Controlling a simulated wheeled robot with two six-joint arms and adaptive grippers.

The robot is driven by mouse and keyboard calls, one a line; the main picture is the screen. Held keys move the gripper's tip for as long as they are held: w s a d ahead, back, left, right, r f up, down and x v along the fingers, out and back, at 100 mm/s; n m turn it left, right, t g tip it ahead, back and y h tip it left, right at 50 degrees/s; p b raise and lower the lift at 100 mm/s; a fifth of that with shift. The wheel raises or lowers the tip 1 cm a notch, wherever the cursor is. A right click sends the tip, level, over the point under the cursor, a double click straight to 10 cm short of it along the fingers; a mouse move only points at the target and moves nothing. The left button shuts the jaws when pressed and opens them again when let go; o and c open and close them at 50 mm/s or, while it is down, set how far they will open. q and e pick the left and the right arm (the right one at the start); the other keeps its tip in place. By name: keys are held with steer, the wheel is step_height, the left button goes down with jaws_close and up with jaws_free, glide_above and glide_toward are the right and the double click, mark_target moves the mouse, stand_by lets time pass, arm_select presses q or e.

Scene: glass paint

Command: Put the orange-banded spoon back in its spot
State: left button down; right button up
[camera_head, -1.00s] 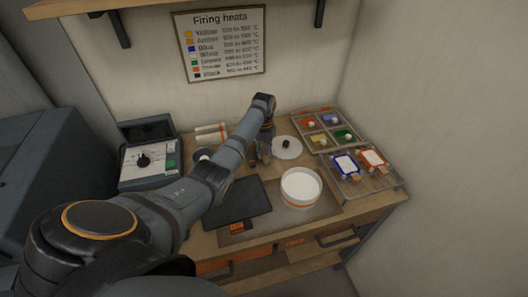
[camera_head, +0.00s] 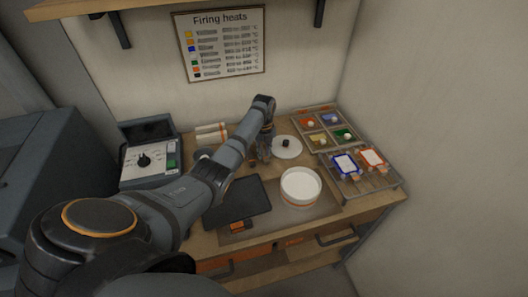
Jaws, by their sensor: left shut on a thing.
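My left gripper (camera_head: 263,152) is low over the back middle of the bench, just left of the white round lid with a dark knob (camera_head: 286,146). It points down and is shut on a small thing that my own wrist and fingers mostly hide. I cannot make out an orange-banded spoon, nor tell whether the held thing is that spoon. The compartment tray (camera_head: 322,130) at the back right holds orange, blue, yellow and green patches, each with a small pale round thing. Its orange compartment (camera_head: 305,119) is at the back left. My right gripper is out of view.
A white round pot (camera_head: 300,187) stands in front of the lid. A wire rack (camera_head: 372,187) with a blue-framed and an orange-framed piece is at the right. A dark mat (camera_head: 238,203) lies front left. A control box (camera_head: 148,160) stands at left, near pale rolls (camera_head: 210,133).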

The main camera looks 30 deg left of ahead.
arm_select(q)
steer(key=shift+f, duration=0.25)
stand_by(0.5)
steer(key=c, duration=1.1)
jaws_free()
steer(key=shift+c, duration=0.2)
step_height(320, 180, up, 12)
steer(key=shift+f, duration=0.1)
